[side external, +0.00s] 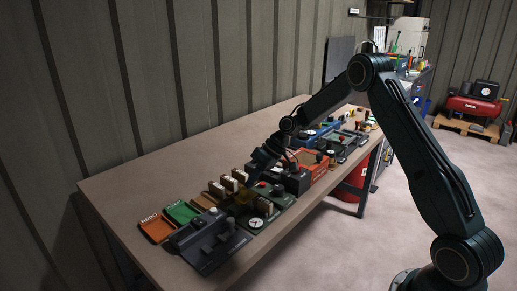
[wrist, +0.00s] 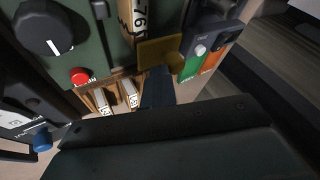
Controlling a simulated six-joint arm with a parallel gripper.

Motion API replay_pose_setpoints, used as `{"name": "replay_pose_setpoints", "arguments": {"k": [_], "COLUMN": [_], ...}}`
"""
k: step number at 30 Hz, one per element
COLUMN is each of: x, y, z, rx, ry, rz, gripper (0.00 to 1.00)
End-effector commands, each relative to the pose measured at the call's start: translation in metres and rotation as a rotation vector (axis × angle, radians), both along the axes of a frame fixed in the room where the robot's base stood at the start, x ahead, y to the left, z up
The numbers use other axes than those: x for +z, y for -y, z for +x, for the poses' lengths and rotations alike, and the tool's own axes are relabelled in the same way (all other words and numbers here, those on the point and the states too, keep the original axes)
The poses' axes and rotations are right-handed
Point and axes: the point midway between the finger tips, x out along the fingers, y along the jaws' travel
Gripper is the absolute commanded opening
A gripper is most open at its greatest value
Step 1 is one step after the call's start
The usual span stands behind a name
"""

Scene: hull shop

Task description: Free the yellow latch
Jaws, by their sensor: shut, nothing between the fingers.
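The yellow latch, a mustard-coloured piece (wrist: 160,51), shows at the top middle of the wrist view, just beyond my fingertips. In the side view a small brownish-yellow patch (side external: 240,197) under my gripper seems to be the same piece, but it is dim and partly hidden. My gripper (wrist: 158,82) is shut and empty, its dark fingers pointing at the latch's near edge. I cannot tell whether they touch it. In the side view my gripper (side external: 256,172) is low over the row of panels.
Wooden blocks with labels (wrist: 103,101) stand close beside my fingers. A green panel with a black knob (wrist: 48,28) and red button (wrist: 80,76) is near. Green (side external: 181,212) and orange (side external: 156,228) trays lie at the table's left. The table (side external: 130,185) is clear along the wall.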

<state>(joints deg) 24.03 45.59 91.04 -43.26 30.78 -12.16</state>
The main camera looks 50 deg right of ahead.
Motion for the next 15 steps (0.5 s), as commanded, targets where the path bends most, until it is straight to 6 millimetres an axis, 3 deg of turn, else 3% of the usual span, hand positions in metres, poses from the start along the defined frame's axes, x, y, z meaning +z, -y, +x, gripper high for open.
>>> {"name": "replay_pose_setpoints", "arguments": {"k": [6,15], "x": [0.0,0.0], "y": [-0.025,-0.028], "z": [0.0,0.0], "rx": [0.004,0.006], "ry": [0.0,0.002], "rz": [0.001,0.003], "gripper": [0.0,0.0]}}
